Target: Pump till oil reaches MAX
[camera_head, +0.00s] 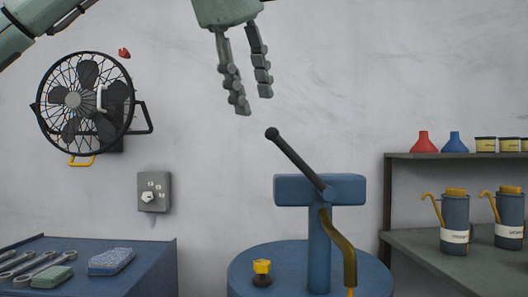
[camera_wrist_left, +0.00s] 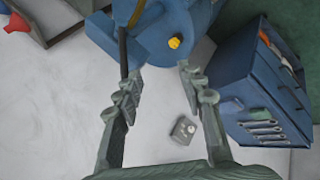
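A blue oil pump (camera_head: 320,235) stands upright on a round blue drum (camera_head: 255,262). Its dark lever (camera_head: 297,160) slants up and left to a round black knob. A brownish hose (camera_head: 345,245) hangs from the pump's right side. My left gripper (camera_head: 249,106) is open and empty, fingers pointing down, a little above and left of the knob, apart from it. In the left wrist view, the gripper (camera_wrist_left: 160,78) has its fingers spread, with the lever (camera_wrist_left: 123,52) near the left fingertip. I see no oil level or MAX mark. My right gripper is out of view.
A wall fan (camera_head: 85,100) and a grey switch box (camera_head: 154,191) are at left. A blue bench (camera_head: 150,268) holds wrenches and sponge-like blocks. A yellow-capped fitting (camera_head: 262,267) sits on the drum. Shelves (camera_head: 425,155) at right hold funnels, tins and oil cans.

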